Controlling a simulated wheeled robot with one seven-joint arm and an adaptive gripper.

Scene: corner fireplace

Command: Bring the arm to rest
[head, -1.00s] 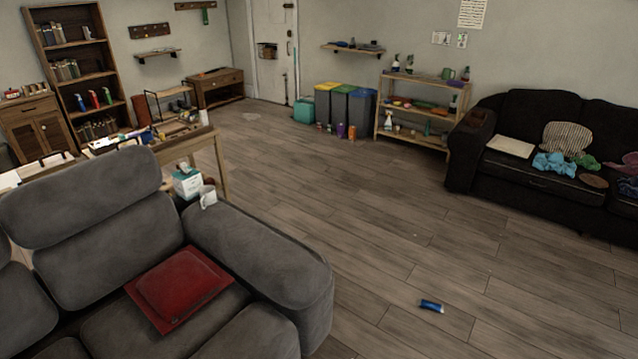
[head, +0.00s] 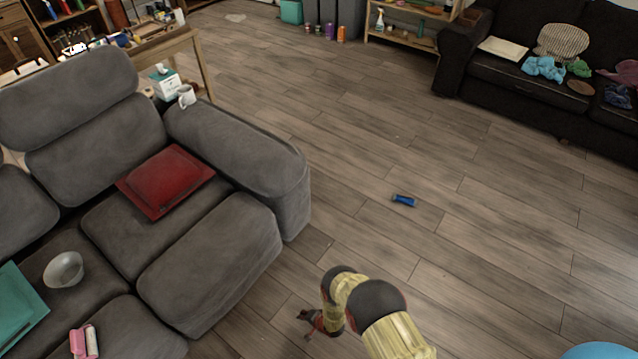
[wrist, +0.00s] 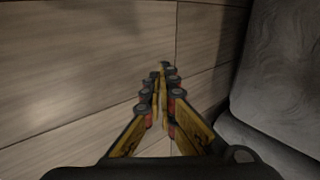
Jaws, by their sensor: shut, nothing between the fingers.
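My gripper (head: 307,324) shows low in the head view, at the end of my arm, over the wood floor just right of the grey sofa. In the wrist view its fingers (wrist: 163,70) meet at the tips, with nothing between them. The sofa's grey side (wrist: 285,70) stands at the right of that view, apart from the fingers. The arm is bent, and part of it is cut off by the bottom edge of the head view.
A blue can-like object (head: 404,200) lies on the floor. A black sofa (head: 510,85) stands at the back right. The floor between is mostly clear.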

